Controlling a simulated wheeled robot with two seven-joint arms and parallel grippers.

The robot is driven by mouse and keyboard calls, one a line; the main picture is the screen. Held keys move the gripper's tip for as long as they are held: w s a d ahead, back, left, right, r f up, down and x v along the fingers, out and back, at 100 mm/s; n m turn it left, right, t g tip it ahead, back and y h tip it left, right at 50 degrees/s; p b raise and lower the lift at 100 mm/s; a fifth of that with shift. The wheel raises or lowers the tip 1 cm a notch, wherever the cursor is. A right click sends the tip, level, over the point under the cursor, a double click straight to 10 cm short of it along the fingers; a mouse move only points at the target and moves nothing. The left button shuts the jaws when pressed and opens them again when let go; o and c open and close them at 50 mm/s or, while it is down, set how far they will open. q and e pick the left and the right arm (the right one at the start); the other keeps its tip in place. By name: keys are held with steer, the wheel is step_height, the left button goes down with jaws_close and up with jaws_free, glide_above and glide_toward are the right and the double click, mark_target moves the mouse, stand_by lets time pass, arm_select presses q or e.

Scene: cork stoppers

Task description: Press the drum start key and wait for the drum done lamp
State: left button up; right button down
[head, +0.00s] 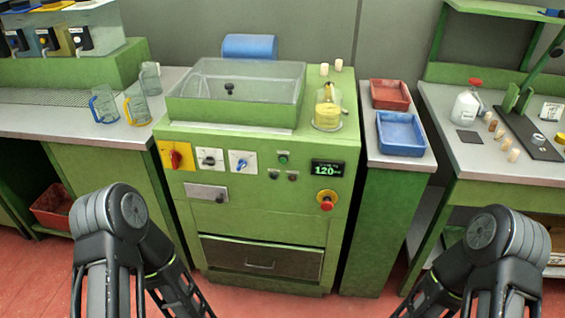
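The green drum machine (250,228) stands in the middle with a clear lid (240,84) on top. Its front panel has a small green button (283,159), which looks like the start key, though its label is too small to read. Below it are two small dark round fittings, a left one (274,175) and a right one (292,177); I cannot tell which is the done lamp, and neither is clearly lit. A display (327,169) reads 120 in green. My two arms show at the bottom left and right, but both grippers are outside the picture.
The panel also carries a red knob on a yellow plate (174,156), a black switch (209,159), a blue switch (243,161) and a red mushroom button (327,203). Red (390,94) and blue (401,133) trays stand right; jugs (104,104) stand left.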

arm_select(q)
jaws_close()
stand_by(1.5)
